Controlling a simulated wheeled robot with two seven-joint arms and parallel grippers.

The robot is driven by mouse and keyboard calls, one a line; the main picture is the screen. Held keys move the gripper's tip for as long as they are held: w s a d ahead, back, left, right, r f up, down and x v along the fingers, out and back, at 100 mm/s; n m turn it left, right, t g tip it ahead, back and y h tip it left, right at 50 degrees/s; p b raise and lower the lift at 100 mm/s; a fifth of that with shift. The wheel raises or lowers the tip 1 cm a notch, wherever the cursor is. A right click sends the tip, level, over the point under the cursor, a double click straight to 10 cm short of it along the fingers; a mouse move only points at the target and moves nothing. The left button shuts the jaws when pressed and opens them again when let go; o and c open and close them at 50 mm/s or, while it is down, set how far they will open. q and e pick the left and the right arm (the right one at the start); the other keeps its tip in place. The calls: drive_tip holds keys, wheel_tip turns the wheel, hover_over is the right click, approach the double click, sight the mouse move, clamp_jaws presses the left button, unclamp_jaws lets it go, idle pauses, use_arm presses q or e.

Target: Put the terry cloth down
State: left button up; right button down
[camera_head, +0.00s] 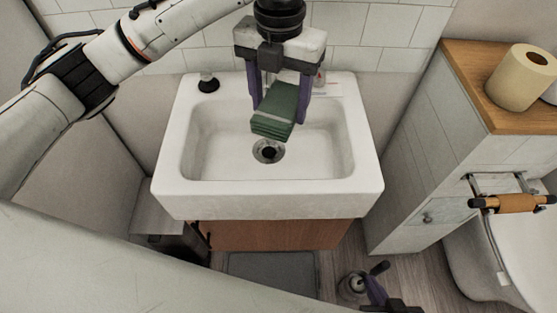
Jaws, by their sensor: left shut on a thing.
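The terry cloth (273,112) is a green, folded block with visible layers. My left gripper (280,106) points down and is shut on the cloth between its two purple fingers. It holds the cloth above the basin of the white sink (280,200), near the drain (267,151) in the picture. How high the cloth is above the basin floor is hard to tell. At the bottom edge, part of my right gripper (376,291) shows with a purple finger; the rest is cut off.
A black-topped item (208,83) stands on the sink's back left corner, and a small bottle (320,76) is at the back right. A cabinet (425,165) with a wooden top and a paper roll (523,77) stands right, beside a toilet (500,250). The basin looks otherwise empty.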

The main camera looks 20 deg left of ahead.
use_arm(q)
wheel_tip(320, 180, down, 14)
drive_tip(key=shift+f, duration=0.1)
wheel_tip(320, 180, down, 5)
drive_tip(key=shift+r, duration=0.1)
use_arm(e)
drive_tip(key=shift+w+r, duration=0.15)
drive_tip(key=shift+w, duration=0.2)
use_arm(q)
drive_tip(key=o, duration=1)
drive_tip(key=shift+c, duration=0.2)
wheel_tip(320, 180, up, 12)
